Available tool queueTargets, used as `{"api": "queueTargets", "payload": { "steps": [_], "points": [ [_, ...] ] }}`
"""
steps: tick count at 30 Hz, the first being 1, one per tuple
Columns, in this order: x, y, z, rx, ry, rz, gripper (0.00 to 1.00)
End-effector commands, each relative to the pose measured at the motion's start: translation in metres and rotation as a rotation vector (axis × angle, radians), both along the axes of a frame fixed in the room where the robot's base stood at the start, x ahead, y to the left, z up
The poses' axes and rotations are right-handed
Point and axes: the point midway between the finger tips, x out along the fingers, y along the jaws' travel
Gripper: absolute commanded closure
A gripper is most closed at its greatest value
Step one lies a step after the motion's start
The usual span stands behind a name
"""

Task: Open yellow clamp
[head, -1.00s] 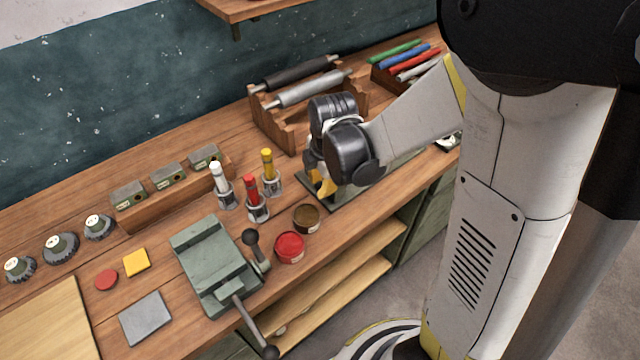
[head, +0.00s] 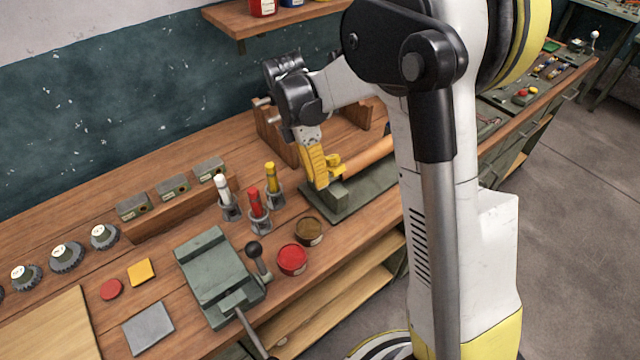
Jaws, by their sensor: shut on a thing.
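The yellow clamp (head: 317,168) stands on a dark green base plate (head: 378,192) on the workbench, right of the colored markers. Its yellow part leans upright, and a short yellow piece sits by the near end of an orange-brown cylinder (head: 368,154). My gripper (head: 308,140) comes down on the clamp from above and is shut on its upper yellow part. The exact finger contact is too small to see clearly. My arm hides the cylinder's far end.
A green vise (head: 215,268) stands in front, beside a red pot (head: 292,259) and a brown pot (head: 309,230). White, red and yellow markers (head: 271,180) stand close left of the clamp. A wooden rack (head: 270,125) is behind; a shelf (head: 275,22) hangs above.

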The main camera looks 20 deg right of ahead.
Motion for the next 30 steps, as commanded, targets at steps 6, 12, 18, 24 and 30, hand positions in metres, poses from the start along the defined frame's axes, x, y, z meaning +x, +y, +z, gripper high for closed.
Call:
{"api": "queueTargets", "payload": {
  "steps": [6, 12, 18, 24, 30],
  "points": [
    [0.0060, 0.0021, 0.0068, -0.023, 0.074, 0.001, 1.00],
    [0.0076, 0.0026, 0.0091, -0.032, 0.099, 0.001, 1.00],
    [0.0076, 0.0026, 0.0094, -0.032, 0.101, 0.001, 1.00],
    [0.0076, 0.0026, 0.0094, -0.032, 0.101, 0.001, 0.65],
    [0.0076, 0.0024, 0.0093, -0.032, 0.101, 0.000, 0.56]
  ]
}}
